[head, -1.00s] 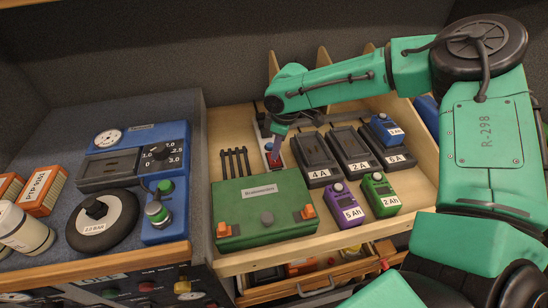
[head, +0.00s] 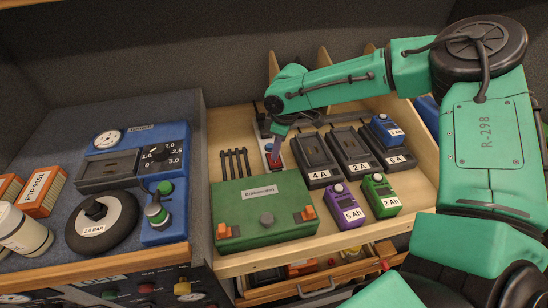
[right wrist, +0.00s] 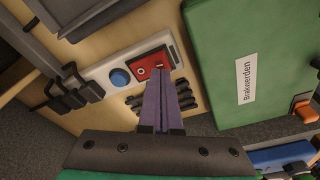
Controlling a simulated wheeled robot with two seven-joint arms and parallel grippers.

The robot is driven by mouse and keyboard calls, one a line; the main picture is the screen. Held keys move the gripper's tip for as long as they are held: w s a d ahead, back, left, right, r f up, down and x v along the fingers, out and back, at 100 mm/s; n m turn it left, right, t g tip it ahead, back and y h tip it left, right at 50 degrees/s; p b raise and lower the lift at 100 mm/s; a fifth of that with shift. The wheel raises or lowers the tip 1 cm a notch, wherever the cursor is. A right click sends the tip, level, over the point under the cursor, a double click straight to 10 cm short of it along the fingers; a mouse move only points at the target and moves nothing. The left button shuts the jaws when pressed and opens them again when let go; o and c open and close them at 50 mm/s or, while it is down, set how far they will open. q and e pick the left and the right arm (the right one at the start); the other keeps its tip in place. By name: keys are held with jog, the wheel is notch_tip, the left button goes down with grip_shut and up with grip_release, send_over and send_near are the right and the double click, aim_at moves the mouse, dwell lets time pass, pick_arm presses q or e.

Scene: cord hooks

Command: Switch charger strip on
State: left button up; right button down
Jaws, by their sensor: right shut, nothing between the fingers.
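The charger strip is a narrow white strip that shows in the right wrist view (right wrist: 100,72), with a round blue button (right wrist: 120,77) and a red panel (right wrist: 150,66) bearing a small switch. In the head view the strip (head: 265,146) stands in the wooden tray behind the green box, partly hidden by my right arm. My right gripper (right wrist: 161,72) is shut and empty, its purple fingertips at the red panel. Whether they touch the switch I cannot tell. It also shows in the head view (head: 275,160). My left gripper is not in view.
A green box (head: 262,206) is close in front of the strip. Black chargers labelled 4 A (head: 318,174) and 2 A (head: 355,150) stand to the right. Purple (head: 345,206) and green (head: 380,196) batteries lie in front of them. Black prongs (head: 236,163) stand to the left.

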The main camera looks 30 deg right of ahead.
jog(key=shift+f+b, duration=0.6)
jog(key=shift+f, duration=0.3)
dwell(0.9)
notch_tip(320, 180, up, 7)
jog(key=p, duration=0.6)
jog(key=shift+r, duration=0.1)
dwell(0.4)
